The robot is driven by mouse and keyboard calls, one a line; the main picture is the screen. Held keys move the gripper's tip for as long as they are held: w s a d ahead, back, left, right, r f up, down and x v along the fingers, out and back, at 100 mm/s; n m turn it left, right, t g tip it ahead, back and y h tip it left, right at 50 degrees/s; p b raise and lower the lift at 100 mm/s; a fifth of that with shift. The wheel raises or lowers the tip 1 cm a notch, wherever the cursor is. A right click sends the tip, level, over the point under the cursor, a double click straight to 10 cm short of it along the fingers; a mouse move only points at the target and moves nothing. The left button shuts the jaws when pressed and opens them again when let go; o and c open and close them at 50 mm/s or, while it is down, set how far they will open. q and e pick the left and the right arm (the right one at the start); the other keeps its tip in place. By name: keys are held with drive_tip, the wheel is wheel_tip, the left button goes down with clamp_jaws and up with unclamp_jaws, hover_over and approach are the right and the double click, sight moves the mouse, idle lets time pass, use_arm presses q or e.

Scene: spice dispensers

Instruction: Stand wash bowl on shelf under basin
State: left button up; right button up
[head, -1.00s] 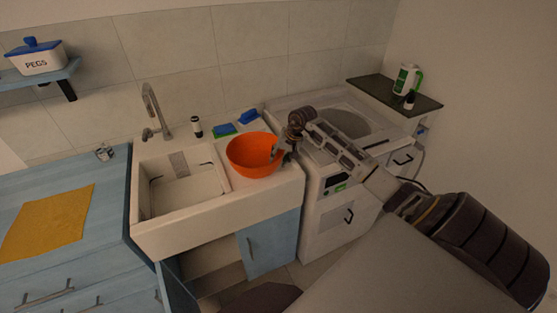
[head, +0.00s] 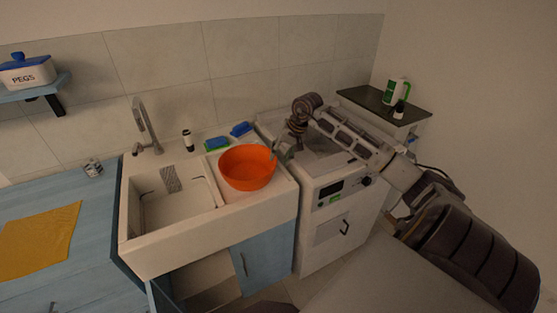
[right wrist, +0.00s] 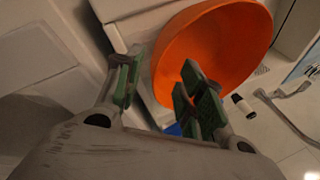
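The orange wash bowl (head: 247,168) stands upright on the white counter right of the basin (head: 170,205). In the right wrist view the bowl (right wrist: 225,50) fills the upper middle. My right gripper (head: 282,149) is at the bowl's right rim. In the wrist view its green-padded fingers (right wrist: 160,90) are spread apart, the right one overlapping the bowl and the left one outside it. I cannot tell whether they touch the rim. The shelf space (head: 205,285) under the basin shows through the open cabinet, partly cut off below. My left gripper is not in view.
A blue cabinet door (head: 265,262) is right of the opening. A washing machine (head: 325,230) stands right of the counter, beneath my right arm. A tap (head: 146,125), a dark-and-white bottle (head: 187,140), a green-blue sponge (head: 217,144) and a blue brush (head: 241,129) are behind the basin and bowl.

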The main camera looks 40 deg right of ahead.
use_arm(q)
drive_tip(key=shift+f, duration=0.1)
use_arm(e)
drive_tip(key=shift+s+r, duration=0.2)
drive_tip(key=shift+r, duration=0.25)
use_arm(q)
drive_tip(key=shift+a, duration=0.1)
